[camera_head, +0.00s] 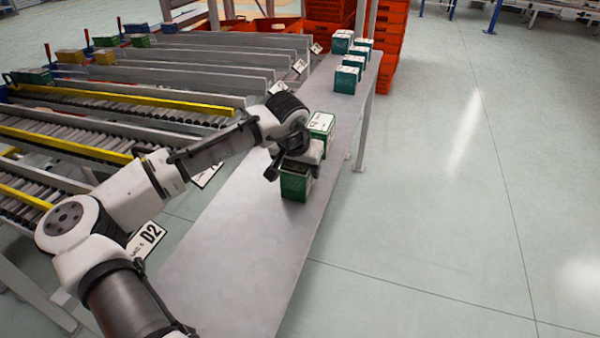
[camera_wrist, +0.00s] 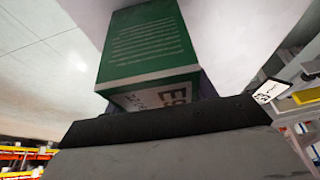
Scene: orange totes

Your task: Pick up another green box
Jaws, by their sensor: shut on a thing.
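My gripper (camera_head: 297,160) is over the near end of the row of green boxes on the grey table (camera_head: 240,250). It is shut on a green box (camera_head: 295,187), which sits below it at or just above the table top; I cannot tell whether they touch. In the wrist view the same green box (camera_wrist: 145,45) shows a green side with printed text and a white band. A second green box (camera_head: 321,124) with a white top stands just behind my gripper. Several more green boxes (camera_head: 346,79) stand at the table's far end.
Roller lanes with yellow rails (camera_head: 120,98) run along the left of the table, with a D2 label (camera_head: 146,240). Stacked orange totes (camera_head: 388,45) stand behind the table's far end. The table's near part and the floor at right are clear.

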